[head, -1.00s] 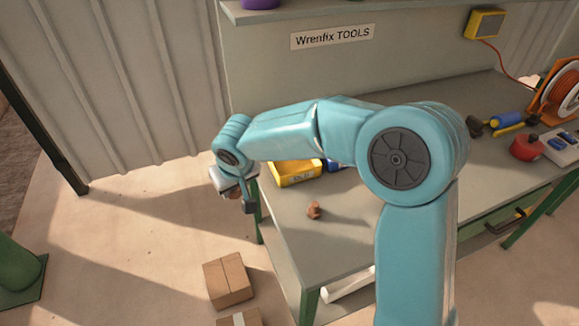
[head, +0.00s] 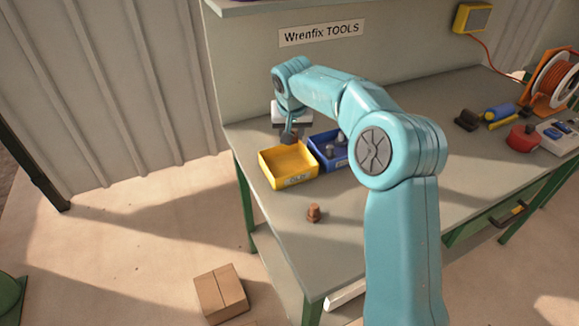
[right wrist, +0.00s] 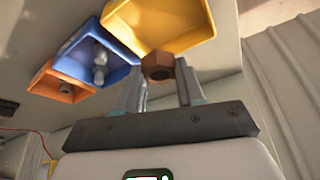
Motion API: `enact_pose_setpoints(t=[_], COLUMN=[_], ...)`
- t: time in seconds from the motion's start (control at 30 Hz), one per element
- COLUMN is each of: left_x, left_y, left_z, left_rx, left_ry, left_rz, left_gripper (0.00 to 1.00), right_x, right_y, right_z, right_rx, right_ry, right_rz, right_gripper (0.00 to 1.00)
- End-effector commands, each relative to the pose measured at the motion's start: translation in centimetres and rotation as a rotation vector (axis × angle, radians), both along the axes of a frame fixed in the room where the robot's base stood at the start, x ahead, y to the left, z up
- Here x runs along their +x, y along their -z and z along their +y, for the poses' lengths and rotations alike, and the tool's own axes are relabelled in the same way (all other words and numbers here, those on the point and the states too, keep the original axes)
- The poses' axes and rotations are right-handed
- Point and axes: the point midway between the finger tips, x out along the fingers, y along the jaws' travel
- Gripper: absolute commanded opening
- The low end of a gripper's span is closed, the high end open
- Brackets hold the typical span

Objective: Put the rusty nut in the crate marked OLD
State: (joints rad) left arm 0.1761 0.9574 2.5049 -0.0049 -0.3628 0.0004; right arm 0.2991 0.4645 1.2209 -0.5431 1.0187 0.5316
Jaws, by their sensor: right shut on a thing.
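A rusty brown hex nut (right wrist: 158,66) shows between the fingers of my right gripper (right wrist: 159,82) in the right wrist view. My right gripper (head: 289,136) is shut on it, at the back edge of the yellow crate (head: 290,178) in the head view. The crate's front label seems to read OLD. In the wrist view the yellow crate (right wrist: 165,38) lies just beyond the nut; I cannot tell whether they touch. Another rusty brown piece (head: 314,212) stands on the bench in front of the crate. My left gripper is not in view.
A blue crate (head: 322,163) with grey pieces adjoins the yellow one. An orange crate (right wrist: 58,90) shows past it. The bench's left edge is close to the yellow crate. Tools and an orange cable reel (head: 556,80) stand at right. A cardboard box (head: 221,293) is on the floor.

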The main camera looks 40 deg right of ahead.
Motion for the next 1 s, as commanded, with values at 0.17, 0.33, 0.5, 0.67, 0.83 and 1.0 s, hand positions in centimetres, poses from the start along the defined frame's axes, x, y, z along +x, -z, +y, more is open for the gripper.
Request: enact_pose_setpoints(t=[0.17,0.33,0.5,0.67,0.83,1.0], left_x=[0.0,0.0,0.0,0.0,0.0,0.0], left_y=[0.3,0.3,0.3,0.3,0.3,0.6], left_z=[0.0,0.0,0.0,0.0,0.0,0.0], left_rx=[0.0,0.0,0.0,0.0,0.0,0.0], left_ry=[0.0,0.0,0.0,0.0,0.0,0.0], left_rz=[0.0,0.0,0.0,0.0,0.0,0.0], left_gripper=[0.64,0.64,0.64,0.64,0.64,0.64], right_x=[0.2,0.4,0.3,0.4,0.4,0.4], right_y=[4.8,6.7,9.2,11.1,11.2,11.4], right_z=[0.1,0.1,0.1,0.2,0.2,0.2], right_rx=[0.001,-0.001,0.002,0.0,0.0,0.0], right_ry=[-0.001,-0.001,-0.001,-0.001,-0.001,-0.001], right_rz=[0.003,-0.001,0.004,0.001,-0.001,-0.001], right_gripper=[0.05,0.05,0.05,0.05,0.05,0.05])
